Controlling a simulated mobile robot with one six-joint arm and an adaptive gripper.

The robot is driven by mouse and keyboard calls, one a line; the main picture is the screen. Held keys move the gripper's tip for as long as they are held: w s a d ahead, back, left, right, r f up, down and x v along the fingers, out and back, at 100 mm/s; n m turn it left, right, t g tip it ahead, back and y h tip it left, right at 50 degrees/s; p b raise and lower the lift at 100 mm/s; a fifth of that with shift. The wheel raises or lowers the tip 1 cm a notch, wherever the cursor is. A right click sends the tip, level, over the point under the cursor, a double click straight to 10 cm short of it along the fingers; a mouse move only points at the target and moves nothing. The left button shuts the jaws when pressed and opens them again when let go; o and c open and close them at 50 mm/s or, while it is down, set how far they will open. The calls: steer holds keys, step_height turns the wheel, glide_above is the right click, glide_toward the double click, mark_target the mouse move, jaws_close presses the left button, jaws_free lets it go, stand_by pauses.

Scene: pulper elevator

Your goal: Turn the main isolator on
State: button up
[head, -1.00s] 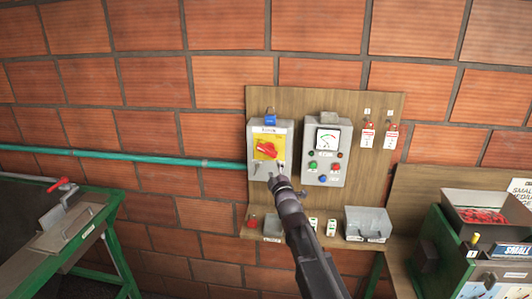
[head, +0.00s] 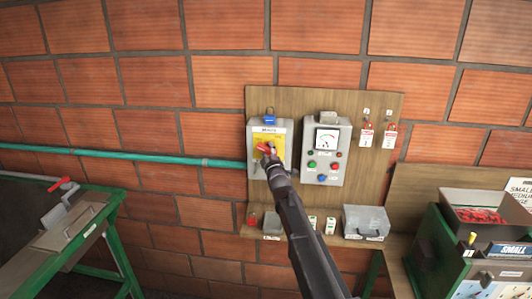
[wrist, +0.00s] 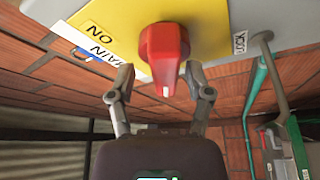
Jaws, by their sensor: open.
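The main isolator is a grey box (head: 284,135) with a yellow plate (head: 259,140) on the wooden board. Its red rotary handle (head: 263,148) is partly hidden by my gripper (head: 269,159) in the head view. In the wrist view, the red handle (wrist: 164,55) stands out from the yellow plate (wrist: 215,18), with a white mark on its near end. The word ON is printed on the plate, left of the handle. My gripper (wrist: 158,82) is open, with one finger on each side of the handle's near end. I cannot tell whether either finger touches it.
A blue padlock (head: 269,119) hangs at the top of the isolator. A grey meter box (head: 340,165) with buttons is close on its right. A green pipe (head: 150,156) meets the isolator's left side. A shelf with small items lies below.

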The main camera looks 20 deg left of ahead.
jaws_close()
steer(key=shift+a, duration=0.45)
steer(key=shift+d, duration=0.35)
